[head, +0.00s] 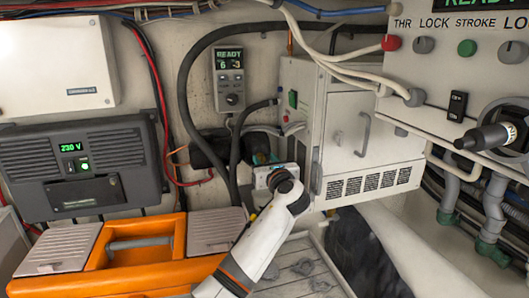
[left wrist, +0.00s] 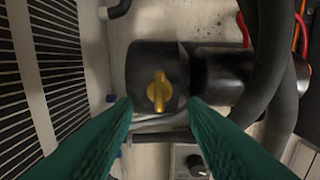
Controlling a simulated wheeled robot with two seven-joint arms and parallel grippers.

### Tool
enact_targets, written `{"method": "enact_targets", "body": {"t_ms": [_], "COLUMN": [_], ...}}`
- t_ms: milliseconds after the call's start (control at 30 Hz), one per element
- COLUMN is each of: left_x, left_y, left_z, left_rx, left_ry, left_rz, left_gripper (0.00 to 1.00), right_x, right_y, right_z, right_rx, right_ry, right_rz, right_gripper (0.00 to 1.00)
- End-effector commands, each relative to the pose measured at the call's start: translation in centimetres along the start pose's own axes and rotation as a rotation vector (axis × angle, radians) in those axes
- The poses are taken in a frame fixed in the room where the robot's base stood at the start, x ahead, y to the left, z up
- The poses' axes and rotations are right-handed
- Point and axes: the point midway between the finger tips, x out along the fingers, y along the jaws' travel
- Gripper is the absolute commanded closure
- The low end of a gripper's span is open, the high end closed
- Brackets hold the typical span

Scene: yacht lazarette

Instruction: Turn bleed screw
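In the left wrist view a yellow wing-shaped bleed screw (left wrist: 159,91) stands upright on the face of a black round housing (left wrist: 140,64). My left gripper (left wrist: 158,103) has two green fingers set wide apart, with their tips near the lower left and right edges of the housing. Nothing is held between them; whether the tips touch the housing I cannot tell. In the head view my left gripper (head: 262,160) points into the gap left of the white cabinet, and my wrist hides most of it. The screw cannot be made out there. My right gripper is not in view.
Thick black hoses (left wrist: 272,75) run close on the right in the wrist view. A white vented cabinet (head: 375,130) stands right of my gripper. An orange toolbox (head: 140,262) sits at lower left, below a black 230 V unit (head: 40,150). A grey READY controller (head: 228,80) hangs above.

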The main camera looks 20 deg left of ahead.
Motion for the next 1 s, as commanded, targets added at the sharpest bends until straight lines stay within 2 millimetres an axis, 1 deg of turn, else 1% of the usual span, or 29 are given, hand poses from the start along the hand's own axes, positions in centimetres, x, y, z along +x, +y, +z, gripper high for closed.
{"method": "enact_targets", "body": {"t_ms": [33, 100, 200, 467, 500, 733, 1000], "left_x": [0.5, 1.0, 1.4, 1.5, 1.5, 1.5, 1.5], "left_y": [0.0, 0.0, 0.0, 0.0, 0.0, 0.0, 0.0], "left_z": [-0.2, -0.1, -0.1, 0.1, 0.0, 0.1, 0.1], "left_rx": [0.001, 0.002, 0.0, 0.0, 0.0, 0.0, -0.021], "left_ry": [0.0, 0.0, 0.001, 0.001, 0.001, 0.001, 0.001], "left_rz": [-0.001, -0.001, 0.001, 0.001, 0.001, 0.001, 0.001], "left_gripper": [0.61, 0.61, 0.61, 0.61, 0.63, 1.0, 1.0], "right_x": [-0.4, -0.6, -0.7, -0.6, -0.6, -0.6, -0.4], "right_y": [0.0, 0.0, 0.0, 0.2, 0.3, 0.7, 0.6], "right_z": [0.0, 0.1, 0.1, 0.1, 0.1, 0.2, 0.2], "right_rx": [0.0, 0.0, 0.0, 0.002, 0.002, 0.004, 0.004], "right_ry": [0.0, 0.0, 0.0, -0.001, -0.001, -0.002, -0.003], "right_rz": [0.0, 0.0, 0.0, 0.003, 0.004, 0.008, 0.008], "right_gripper": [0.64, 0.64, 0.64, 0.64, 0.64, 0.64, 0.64]}}
